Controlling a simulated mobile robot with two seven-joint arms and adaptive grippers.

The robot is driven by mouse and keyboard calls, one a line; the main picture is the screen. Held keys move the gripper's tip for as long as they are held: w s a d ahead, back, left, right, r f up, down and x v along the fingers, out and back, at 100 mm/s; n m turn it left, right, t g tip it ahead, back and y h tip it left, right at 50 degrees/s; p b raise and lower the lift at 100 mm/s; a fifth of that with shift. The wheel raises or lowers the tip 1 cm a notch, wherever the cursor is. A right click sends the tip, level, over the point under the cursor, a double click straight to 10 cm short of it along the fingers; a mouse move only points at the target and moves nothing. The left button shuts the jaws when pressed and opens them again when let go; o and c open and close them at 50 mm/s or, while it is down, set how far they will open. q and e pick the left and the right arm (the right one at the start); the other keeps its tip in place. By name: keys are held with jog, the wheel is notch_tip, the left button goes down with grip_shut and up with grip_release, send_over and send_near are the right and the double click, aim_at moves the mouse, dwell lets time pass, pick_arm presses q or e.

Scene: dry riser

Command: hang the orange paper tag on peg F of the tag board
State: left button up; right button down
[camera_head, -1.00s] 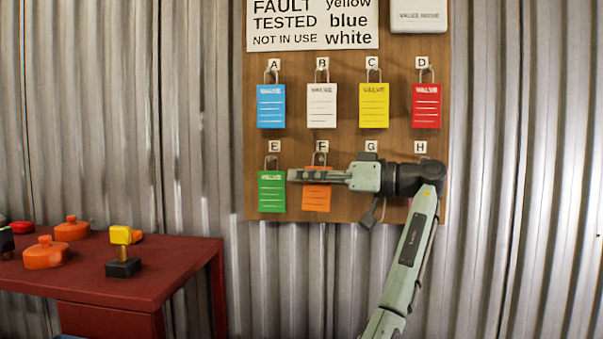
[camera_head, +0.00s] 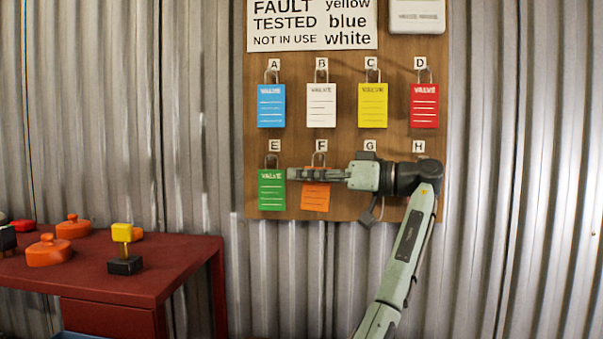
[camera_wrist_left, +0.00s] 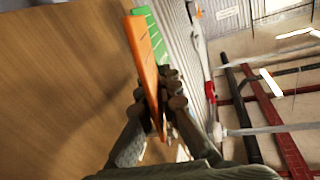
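The orange tag (camera_head: 315,199) is at peg F on the wooden tag board (camera_head: 345,209), below the F label, its wire loop up at the peg. My left gripper (camera_head: 291,174) reaches in from the right, its fingers lying level across the upper part of the tag. In the left wrist view the orange tag (camera_wrist_left: 147,55) runs between the two fingers (camera_wrist_left: 160,90), which look closed on it. Whether the loop is over peg F is too small to tell. My right gripper is not in view.
A green tag (camera_head: 271,192) hangs at E, close by the fingertips. Blue (camera_head: 271,107), white (camera_head: 321,107), yellow (camera_head: 373,107) and red (camera_head: 424,107) tags hang at A to D. A red bench (camera_head: 150,285) with valve parts stands at lower left.

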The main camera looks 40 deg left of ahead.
pick_arm(q)
jog(key=o, duration=0.5)
jog(key=shift+w+a+f, duration=0.15)
jog(key=shift+a+f, duration=0.05)
jog(key=shift+a, duration=0.05)
jog(key=v, duration=1.2)
jog(key=shift+d+r, duration=0.25)
jog(key=shift+d, duration=0.05)
